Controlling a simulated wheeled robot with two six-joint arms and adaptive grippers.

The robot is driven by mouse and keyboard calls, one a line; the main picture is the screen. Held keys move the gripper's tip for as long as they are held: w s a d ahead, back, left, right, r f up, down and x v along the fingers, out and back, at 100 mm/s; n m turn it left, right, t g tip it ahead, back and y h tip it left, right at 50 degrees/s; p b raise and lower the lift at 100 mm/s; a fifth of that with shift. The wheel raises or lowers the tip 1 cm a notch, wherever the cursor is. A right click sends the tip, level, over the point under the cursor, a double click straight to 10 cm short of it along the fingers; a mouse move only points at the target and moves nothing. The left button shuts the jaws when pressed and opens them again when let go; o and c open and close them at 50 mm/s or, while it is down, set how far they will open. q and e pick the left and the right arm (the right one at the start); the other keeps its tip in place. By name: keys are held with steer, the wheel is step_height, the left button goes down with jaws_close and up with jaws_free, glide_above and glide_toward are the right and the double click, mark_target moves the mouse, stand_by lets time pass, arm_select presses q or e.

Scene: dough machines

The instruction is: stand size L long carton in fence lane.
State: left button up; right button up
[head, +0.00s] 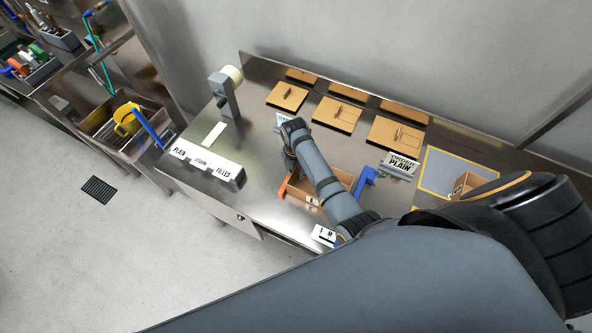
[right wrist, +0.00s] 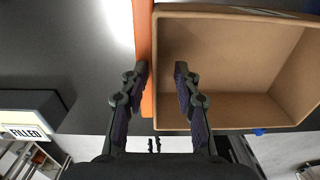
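An open brown carton (head: 341,177) stands upright on the steel table between an orange fence piece (head: 284,187) and a blue fence piece (head: 364,182). My right arm crosses over it and hides part of it. In the right wrist view the carton (right wrist: 235,70) is empty, with its left wall along the orange fence (right wrist: 144,40). My right gripper (right wrist: 160,82) is open, with one finger over the orange fence and the other over the carton's inside. In the head view the right gripper (head: 290,165) is partly hidden by its arm. My left gripper is not in view.
Several flat carton blanks (head: 340,113) lie at the back. An "ORDER PLAIN" sign (head: 400,166) stands right of the fence, near a yellow-edged grey area (head: 446,168) holding another carton (head: 466,184). A PLAIN/FILLED label block (head: 207,163) and a grey dispenser (head: 224,94) are left.

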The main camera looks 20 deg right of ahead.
step_height(320, 180, up, 12)
stand_by(0.6)
steer(key=shift+w, duration=0.1)
stand_by(0.4)
